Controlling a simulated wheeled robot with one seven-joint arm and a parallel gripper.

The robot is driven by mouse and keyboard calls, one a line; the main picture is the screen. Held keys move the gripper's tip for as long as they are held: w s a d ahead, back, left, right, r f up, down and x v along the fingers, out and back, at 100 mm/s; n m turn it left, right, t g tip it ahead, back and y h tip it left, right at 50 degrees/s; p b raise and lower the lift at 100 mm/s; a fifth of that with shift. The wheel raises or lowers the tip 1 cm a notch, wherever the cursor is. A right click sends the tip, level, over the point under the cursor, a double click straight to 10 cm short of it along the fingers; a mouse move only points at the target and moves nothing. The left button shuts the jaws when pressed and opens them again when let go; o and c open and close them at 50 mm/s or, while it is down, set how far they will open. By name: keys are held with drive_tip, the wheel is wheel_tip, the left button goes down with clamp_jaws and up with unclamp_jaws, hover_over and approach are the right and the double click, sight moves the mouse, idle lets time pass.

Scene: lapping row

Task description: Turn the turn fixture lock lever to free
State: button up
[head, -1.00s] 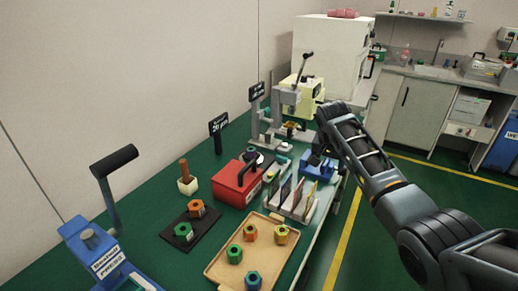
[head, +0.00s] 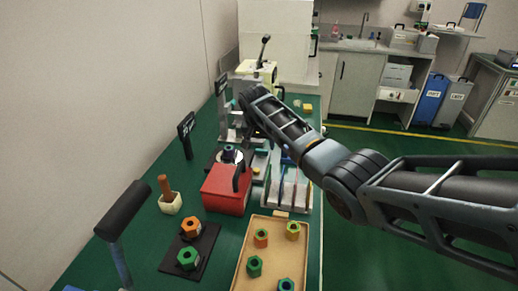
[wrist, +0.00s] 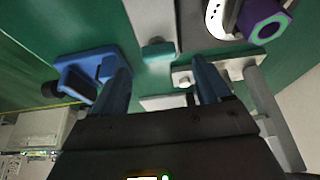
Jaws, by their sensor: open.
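My gripper (wrist: 163,82) is open in the wrist view, its two blue fingers apart with nothing held between them. A teal block (wrist: 157,50) on a pale plate lies just beyond the gap between the fingers; I cannot tell if it is the fixture's lock lever. A pale bracket (wrist: 180,75) is by the right finger. A blue fixture (wrist: 85,68) is beside the left finger.
A purple and green hex nut (wrist: 265,22) sits by a round dial. A cream press (head: 258,70) stands behind.

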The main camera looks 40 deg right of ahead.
sight(262, 150)
drive_tip(key=shift+b+x, duration=0.3)
drive_tip(key=shift+x, duration=1.85)
drive_tip(key=c, duration=1)
